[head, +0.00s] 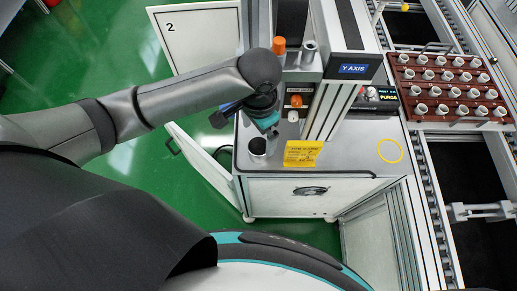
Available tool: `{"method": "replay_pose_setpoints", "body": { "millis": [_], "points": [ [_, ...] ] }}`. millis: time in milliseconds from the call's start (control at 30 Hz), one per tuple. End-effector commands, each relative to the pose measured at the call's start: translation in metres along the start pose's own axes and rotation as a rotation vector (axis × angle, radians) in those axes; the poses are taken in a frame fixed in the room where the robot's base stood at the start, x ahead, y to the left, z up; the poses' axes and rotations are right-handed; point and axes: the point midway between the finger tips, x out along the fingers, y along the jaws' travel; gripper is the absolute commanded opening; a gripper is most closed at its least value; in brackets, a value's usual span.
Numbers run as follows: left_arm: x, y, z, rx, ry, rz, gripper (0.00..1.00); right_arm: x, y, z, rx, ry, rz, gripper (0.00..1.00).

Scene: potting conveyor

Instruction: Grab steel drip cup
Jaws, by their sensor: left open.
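A small cup with a dark inside, which looks like the steel drip cup (257,147), stands upright on the grey top of the machine cabinet, near its left front corner. My left gripper (268,128) points down just above and to the right of the cup, seen from above. It is open, and I see nothing held in it. Its fingertips are small and partly hidden by the wrist, so I cannot tell its exact height over the cabinet top. My right gripper is not in view.
A yellow ring (390,150) marks clear cabinet top at right. A brown tray (440,65) of several white cups sits on the conveyor. A cabinet door (200,160) hangs open.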

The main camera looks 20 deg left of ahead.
Motion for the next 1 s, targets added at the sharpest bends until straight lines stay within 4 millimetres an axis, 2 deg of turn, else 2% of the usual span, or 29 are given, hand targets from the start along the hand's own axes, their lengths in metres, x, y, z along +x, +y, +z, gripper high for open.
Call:
{"method": "replay_pose_setpoints", "body": {
  "millis": [133,400,667,1000],
  "points": [
    [0.013,-0.003,0.002,-0.004,-0.013,-0.005,1.0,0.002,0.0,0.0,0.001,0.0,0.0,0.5],
    [0.059,-0.004,0.001,-0.003,-0.01,-0.005,1.0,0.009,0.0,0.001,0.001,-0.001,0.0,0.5],
    [0.076,-0.005,0.0,-0.002,-0.009,-0.005,1.0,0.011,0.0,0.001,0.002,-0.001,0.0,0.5],
    [0.118,-0.01,-0.001,-0.001,-0.009,-0.006,1.0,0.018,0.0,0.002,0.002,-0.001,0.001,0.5]
  ]
}}
